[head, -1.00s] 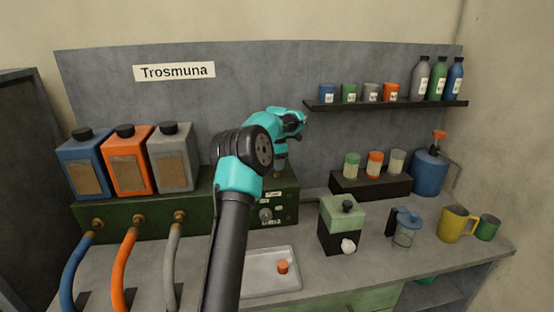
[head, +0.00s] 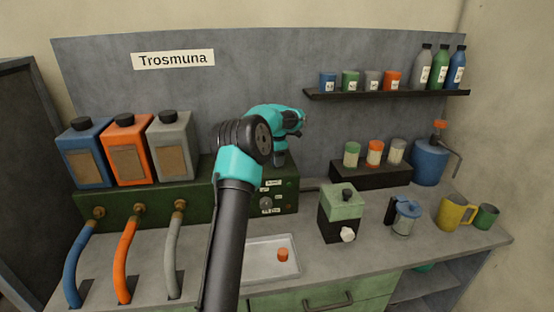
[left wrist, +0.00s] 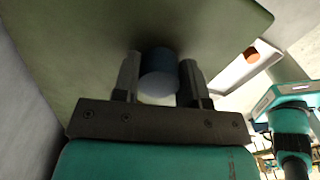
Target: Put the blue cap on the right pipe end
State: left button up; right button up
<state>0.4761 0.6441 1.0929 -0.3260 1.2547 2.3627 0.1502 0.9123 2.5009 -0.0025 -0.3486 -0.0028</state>
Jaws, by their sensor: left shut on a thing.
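My left gripper (head: 280,158) is above the green metal unit (head: 270,205) in the head view, pointing down. In the left wrist view its fingers (left wrist: 160,82) are shut on a dark blue round cap (left wrist: 159,62), which shows between them over a green surface (left wrist: 85,50). The head view hides the cap behind my wrist. No pipe end shows clearly under the cap, so I cannot tell whether it touches one. An orange cap (head: 283,254) lies on the tray (head: 262,270). My right gripper is not in view.
Blue, orange and grey hoses (head: 125,260) run from brass fittings on the left. A green-and-black box (head: 340,215), a blue-lidded jar (head: 405,217) and mugs (head: 453,213) stand to the right. My forearm covers part of the bench.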

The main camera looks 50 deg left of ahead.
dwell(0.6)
pick_arm(q)
jog(key=o, duration=1)
jog(key=shift+r, duration=0.1)
notch_tip(320, 180, up, 17)
jog(key=shift+r, duration=0.15)
dwell(0.7)
